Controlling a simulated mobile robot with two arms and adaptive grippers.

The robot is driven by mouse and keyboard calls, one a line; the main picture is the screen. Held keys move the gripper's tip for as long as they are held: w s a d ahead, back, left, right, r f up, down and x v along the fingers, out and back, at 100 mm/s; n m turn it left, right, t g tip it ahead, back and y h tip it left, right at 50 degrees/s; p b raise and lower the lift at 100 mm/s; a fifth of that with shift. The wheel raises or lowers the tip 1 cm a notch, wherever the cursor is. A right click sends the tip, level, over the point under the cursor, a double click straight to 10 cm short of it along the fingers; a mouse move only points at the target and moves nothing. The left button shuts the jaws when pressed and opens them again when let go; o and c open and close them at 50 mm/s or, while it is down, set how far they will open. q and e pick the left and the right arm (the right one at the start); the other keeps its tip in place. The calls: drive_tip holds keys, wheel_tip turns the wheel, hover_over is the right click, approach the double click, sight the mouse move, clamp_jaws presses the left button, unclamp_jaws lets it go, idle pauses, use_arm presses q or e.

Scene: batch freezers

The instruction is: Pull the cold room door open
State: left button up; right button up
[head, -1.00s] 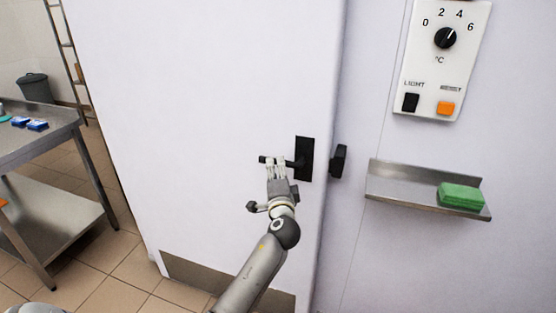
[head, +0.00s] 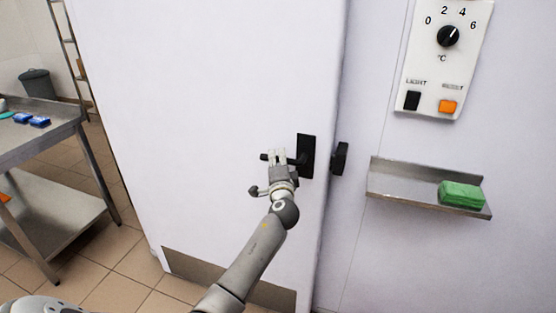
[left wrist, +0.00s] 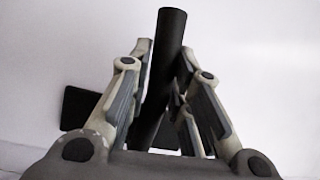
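The cold room door (head: 210,90) is a large white panel with a metal kick plate at its foot. Its black lever handle (head: 307,156) is near the right edge, beside a black catch (head: 340,159) on the wall. No clear gap shows along that edge. My left gripper (head: 277,156) is at the lever's bar. In the left wrist view the black bar (left wrist: 170,45) runs between the fingers (left wrist: 163,75), which close in on it from both sides. The bar's lower part is partly hidden by the fingers. My right gripper is not in view.
A control panel (head: 447,60) and a steel shelf (head: 400,187) with a green sponge (head: 461,194) are on the wall at right. A steel table (head: 40,140) stands at left, with tiled floor (head: 125,255) between it and the door. A bin (head: 36,84) is behind.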

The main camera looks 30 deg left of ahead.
use_arm(q)
clamp_jaws()
drive_tip(key=f+n, duration=0.1)
drive_tip(key=n, duration=0.1)
drive_tip(key=shift+w+d+f+n+g+h+b, duration=0.1)
drive_tip(key=shift+d+f+n+g+h+b, duration=0.1)
drive_tip(key=shift+f+n+g+h+b, duration=0.15)
drive_tip(key=shift+w+d+f+n+g+h+p, duration=0.2)
drive_tip(key=shift+f+n+h, duration=0.35)
drive_tip(key=shift+n, duration=0.4)
drive_tip(key=shift+s+d+f+n+g+h+p, duration=0.1)
drive_tip(key=shift+d+f+n+g+h, duration=0.35)
drive_tip(key=shift+n, duration=0.45)
drive_tip(key=shift+a+f, duration=0.1)
drive_tip(key=shift+a, duration=0.05)
